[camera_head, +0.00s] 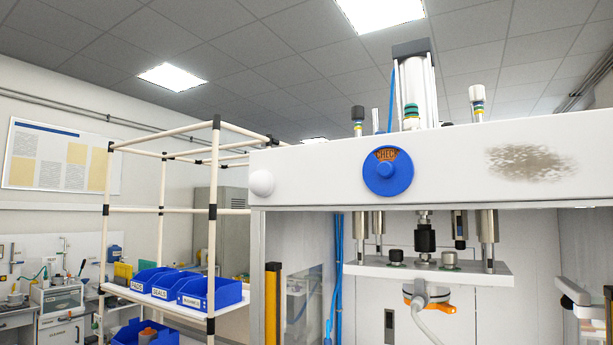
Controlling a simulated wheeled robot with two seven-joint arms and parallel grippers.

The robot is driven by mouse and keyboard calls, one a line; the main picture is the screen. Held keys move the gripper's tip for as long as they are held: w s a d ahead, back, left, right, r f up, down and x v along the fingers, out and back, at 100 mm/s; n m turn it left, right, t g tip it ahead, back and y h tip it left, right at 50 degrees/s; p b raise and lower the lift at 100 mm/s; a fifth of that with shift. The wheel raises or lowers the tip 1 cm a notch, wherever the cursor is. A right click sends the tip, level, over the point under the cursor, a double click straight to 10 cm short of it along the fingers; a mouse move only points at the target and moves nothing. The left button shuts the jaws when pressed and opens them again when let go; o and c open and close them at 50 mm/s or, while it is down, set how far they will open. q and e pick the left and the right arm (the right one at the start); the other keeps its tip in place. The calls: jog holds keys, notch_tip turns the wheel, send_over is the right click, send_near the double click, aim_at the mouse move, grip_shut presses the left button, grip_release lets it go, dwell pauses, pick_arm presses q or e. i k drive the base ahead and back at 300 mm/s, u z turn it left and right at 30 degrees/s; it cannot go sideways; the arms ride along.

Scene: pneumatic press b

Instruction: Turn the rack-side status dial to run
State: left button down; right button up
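A round blue dial (388,178) is on the front of the white press header (320,165), left of its middle. An orange-brown window with dark lettering shows in its upper part; I cannot read the word surely. A small knob stands at its centre. A plain white round knob (262,183) is at the header's left end, nearest the rack (212,200). I cannot tell from this view which of the two the task names. Neither of my grippers shows, and nothing touches the dial.
Below the header are the press rods, a plate (430,272) and an orange-and-white fitting (425,295) with a grey hose. A yellow-and-black upright (272,305) stands below left. Blue bins (210,291) sit on the rack. The space before the header looks clear.

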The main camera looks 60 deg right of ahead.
aim_at(384, 170)
jog(key=i, duration=1.6)
jog(key=z, duration=3.45)
